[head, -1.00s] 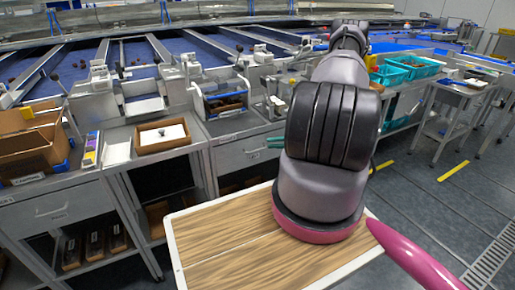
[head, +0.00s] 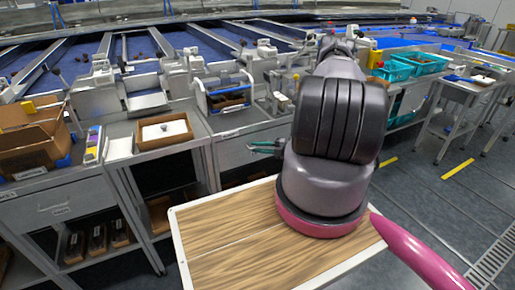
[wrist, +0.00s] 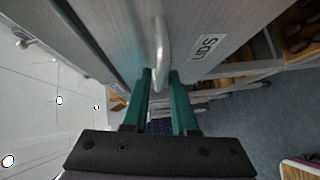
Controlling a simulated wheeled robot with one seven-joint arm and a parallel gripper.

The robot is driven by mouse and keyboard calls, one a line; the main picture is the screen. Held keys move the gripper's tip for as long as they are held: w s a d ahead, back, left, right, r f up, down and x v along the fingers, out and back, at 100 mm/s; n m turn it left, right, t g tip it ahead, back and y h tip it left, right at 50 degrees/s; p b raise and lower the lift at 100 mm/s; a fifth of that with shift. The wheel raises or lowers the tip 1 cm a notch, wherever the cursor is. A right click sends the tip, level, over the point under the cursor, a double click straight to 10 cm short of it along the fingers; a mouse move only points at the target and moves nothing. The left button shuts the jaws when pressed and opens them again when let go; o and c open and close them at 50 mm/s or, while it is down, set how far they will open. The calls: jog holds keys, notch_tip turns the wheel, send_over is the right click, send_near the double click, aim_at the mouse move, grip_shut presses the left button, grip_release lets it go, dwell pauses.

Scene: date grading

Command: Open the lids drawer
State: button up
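The lids drawer (wrist: 115,30) has a grey front with a white "LIDS" label (wrist: 204,46) and a metal bar handle (wrist: 160,48) in the wrist view. In the head view the drawer front (head: 232,152) is under the counter at mid-picture and looks closed. My gripper (wrist: 161,74) has two green fingers. They are spread apart, one on either side of the handle's near end in the wrist view; I cannot tell whether they touch it. In the head view my gripper (head: 264,147) is at the drawer front, partly hidden by my arm.
Another closed drawer (head: 58,207) is at the left, above a shelf with several dark boxes (head: 97,240). A cardboard box (head: 35,145) and a small framed tray (head: 164,131) stand on the counter. Teal crates (head: 418,62) are at right. Grey floor is open at right.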

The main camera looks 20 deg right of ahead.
jog(key=shift+w+a, duration=0.1)
jog(key=shift+a, duration=0.05)
jog(key=shift+c, duration=0.3)
grip_shut()
dwell(1.1)
